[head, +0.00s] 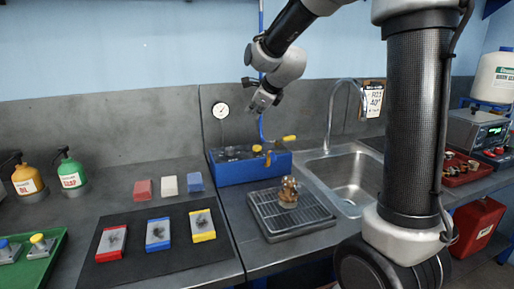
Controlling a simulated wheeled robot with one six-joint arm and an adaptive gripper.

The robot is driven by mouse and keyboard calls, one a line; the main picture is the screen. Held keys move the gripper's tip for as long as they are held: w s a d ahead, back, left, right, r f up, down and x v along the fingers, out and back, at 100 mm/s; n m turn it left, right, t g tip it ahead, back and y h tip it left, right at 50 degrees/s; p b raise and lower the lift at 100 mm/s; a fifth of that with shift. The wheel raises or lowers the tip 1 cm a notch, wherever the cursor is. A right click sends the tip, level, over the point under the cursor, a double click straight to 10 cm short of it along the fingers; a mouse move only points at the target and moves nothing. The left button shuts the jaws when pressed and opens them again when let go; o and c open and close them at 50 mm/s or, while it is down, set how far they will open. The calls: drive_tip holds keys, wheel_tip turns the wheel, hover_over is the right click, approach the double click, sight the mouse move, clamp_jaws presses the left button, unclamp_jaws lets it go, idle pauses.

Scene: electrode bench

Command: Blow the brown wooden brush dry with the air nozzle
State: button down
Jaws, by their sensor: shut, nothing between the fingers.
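A small brown, rounded object (288,193) stands on the dark slatted drip tray (262,226) left of the sink. It may be the brown wooden brush, but it is too small to tell. A yellow-tipped piece (289,138) sticks out at the top of the blue box (236,172), near a blue hose (261,127). It may be the air nozzle; I cannot be sure. My gripper (264,108) is shut and empty, in the air above the blue box, apart from the brown object.
The sink (352,172) with a tall tap (331,116) lies right of the tray. Green (72,173) and orange (27,180) bottles stand far left. A red tray (462,171) is at right.

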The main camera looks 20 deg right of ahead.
sight(255, 147)
drive_tip(key=shift+f, duration=4.45)
drive_tip(key=shift+f, duration=0.4)
drive_tip(key=shift+f, duration=0.65)
drive_tip(key=shift+r, duration=1.05)
drive_tip(key=shift+r, duration=0.1)
drive_tip(key=shift+r, duration=2.45)
